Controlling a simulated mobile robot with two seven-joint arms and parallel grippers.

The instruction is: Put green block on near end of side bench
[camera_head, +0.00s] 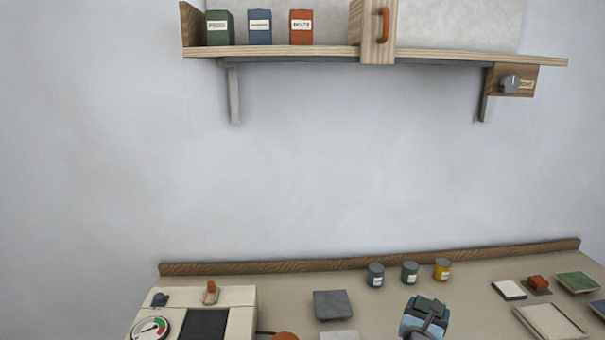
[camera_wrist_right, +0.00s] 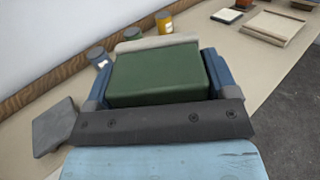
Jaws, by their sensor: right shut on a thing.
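The green block (camera_wrist_right: 155,75) sits between the blue fingers of my right gripper (camera_wrist_right: 160,88) in the right wrist view. The gripper is shut on it, with a finger against each side. In the head view the green block (camera_head: 431,303) shows as a small dark green patch at my right gripper (camera_head: 425,313), over the front part of the bench (camera_head: 385,305). The block appears to be held above the bench top. I cannot tell whether this is the side bench; no other bench shows. My left gripper is not in view.
A grey square plate (camera_head: 333,304) lies left of the gripper. Grey (camera_head: 375,275), green (camera_head: 410,273) and yellow (camera_head: 442,269) cans stand behind it. A gauge box (camera_head: 237,297) is at left; a shallow tray (camera_head: 550,321) and small pads are at right. A shelf (camera_head: 300,52) hangs above.

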